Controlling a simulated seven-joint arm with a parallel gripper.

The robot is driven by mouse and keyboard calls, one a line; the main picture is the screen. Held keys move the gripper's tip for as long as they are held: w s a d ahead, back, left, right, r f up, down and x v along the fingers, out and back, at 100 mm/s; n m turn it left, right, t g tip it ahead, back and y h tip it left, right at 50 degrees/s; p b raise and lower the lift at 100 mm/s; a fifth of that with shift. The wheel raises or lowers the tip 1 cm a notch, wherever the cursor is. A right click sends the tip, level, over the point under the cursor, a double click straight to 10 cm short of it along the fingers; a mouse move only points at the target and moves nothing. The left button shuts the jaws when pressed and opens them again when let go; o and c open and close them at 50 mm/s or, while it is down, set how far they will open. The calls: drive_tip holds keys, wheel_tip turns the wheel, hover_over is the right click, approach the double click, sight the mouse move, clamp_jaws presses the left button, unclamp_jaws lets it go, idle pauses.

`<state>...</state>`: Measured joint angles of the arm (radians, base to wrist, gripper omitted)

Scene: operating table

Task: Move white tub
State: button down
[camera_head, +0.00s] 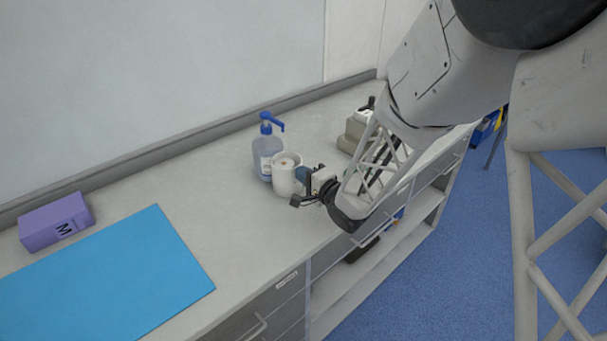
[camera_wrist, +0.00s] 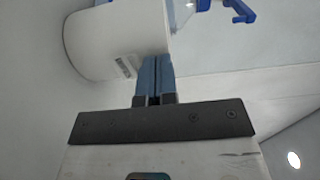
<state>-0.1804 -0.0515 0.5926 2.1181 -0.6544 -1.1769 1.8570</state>
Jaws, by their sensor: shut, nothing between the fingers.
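The white tub (camera_head: 286,177) stands upright on the counter, just in front of a clear bottle with a blue pump. My gripper (camera_head: 301,174) is beside the tub on its right side, low over the counter. In the wrist view the tub (camera_wrist: 105,40) fills the upper left, and my gripper's blue fingertips (camera_wrist: 155,72) are together at its edge with nothing between them. I cannot tell whether they touch the tub.
The pump bottle (camera_head: 266,150) is close behind the tub. A blue mat (camera_head: 110,275) and a purple box (camera_head: 56,222) lie to the left. A grey device (camera_head: 356,131) stands further right. The counter between mat and tub is clear.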

drive_tip(key=v, duration=1.4)
drive_tip(key=shift+a+r, duration=0.1)
drive_tip(key=c, duration=1.4)
unclamp_jaws()
drive_tip(key=shift+c, duration=0.2)
drive_tip(key=o, duration=0.4)
drive_tip(key=shift+w+a, duration=0.15)
drive_tip(key=shift+w, duration=0.05)
drive_tip(key=o, duration=0.8)
drive_tip(key=shift+w+a+r+n+h, duration=0.15)
drive_tip(key=shift+w+a+n+h, duration=0.45)
drive_tip(key=shift+n, duration=0.4)
drive_tip(key=shift+o, duration=1.2)
drive_tip(key=w+a+n, duration=0.1)
drive_tip(key=w+a+n+h, duration=0.1)
drive_tip(key=n, duration=0.1)
drive_tip(key=shift+w+r+h, duration=0.3)
drive_tip(key=shift+w+r, duration=0.05)
drive_tip(key=w+a+r+n+g+h, duration=0.1)
drive_tip(key=w+a+r+n+h, duration=0.1)
drive_tip(key=a+n, duration=0.5)
drive_tip(key=shift+w+a+r+n+h, duration=0.3)
drive_tip(key=shift+w+n+h, duration=0.5)
drive_tip(key=shift+n, duration=0.6)
